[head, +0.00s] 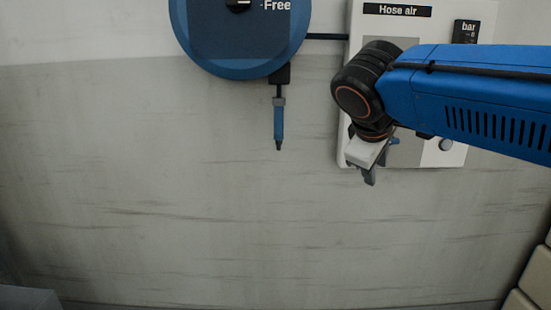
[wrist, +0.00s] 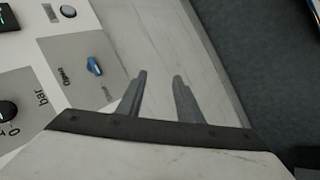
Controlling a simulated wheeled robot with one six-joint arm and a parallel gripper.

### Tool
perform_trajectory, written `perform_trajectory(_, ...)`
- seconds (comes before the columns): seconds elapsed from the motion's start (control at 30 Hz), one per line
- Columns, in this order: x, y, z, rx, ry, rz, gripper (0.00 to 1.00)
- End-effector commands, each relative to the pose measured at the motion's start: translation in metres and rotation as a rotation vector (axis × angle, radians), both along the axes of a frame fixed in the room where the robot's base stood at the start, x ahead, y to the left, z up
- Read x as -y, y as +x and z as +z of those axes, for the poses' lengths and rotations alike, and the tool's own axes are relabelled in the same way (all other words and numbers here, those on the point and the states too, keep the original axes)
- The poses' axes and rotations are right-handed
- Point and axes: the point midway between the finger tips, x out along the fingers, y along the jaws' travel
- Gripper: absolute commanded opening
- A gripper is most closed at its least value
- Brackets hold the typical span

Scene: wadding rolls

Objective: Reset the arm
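My gripper (head: 370,178) is in the head view at the end of my blue arm, in front of the lower part of a white wall panel labelled "Hose air" (head: 475,18). In the wrist view the two grey fingers of my gripper (wrist: 160,82) stand apart with nothing between them. The fingers point toward the pale wall beside the panel. They look clear of the panel's blue knob (wrist: 94,66).
A blue round hose reel (head: 240,60) hangs on the wall left of my arm, with a blue-handled nozzle (head: 279,122) hanging below it. The wall (head: 200,220) below is bare. Pale stacked shapes (head: 535,275) stand at the lower right edge.

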Motion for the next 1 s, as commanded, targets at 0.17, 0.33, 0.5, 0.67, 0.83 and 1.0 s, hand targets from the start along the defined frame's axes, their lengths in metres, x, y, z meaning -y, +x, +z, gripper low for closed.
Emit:
perform_trajectory(0.17, 0.039, -0.043, -0.061, -0.052, 0.151, -0.116, 0.33)
perform_trajectory(0.33, 0.061, -0.084, -0.117, -0.083, 0.306, -0.233, 0.33)
perform_trajectory(0.5, 0.072, -0.126, -0.170, -0.092, 0.466, -0.364, 0.33)
perform_trajectory(0.67, 0.075, -0.158, -0.214, -0.084, 0.604, -0.484, 0.33)
perform_trajectory(0.83, 0.073, -0.177, -0.243, -0.072, 0.697, -0.567, 0.33)
perform_trajectory(1.0, 0.072, -0.183, -0.252, -0.065, 0.729, -0.594, 0.33)
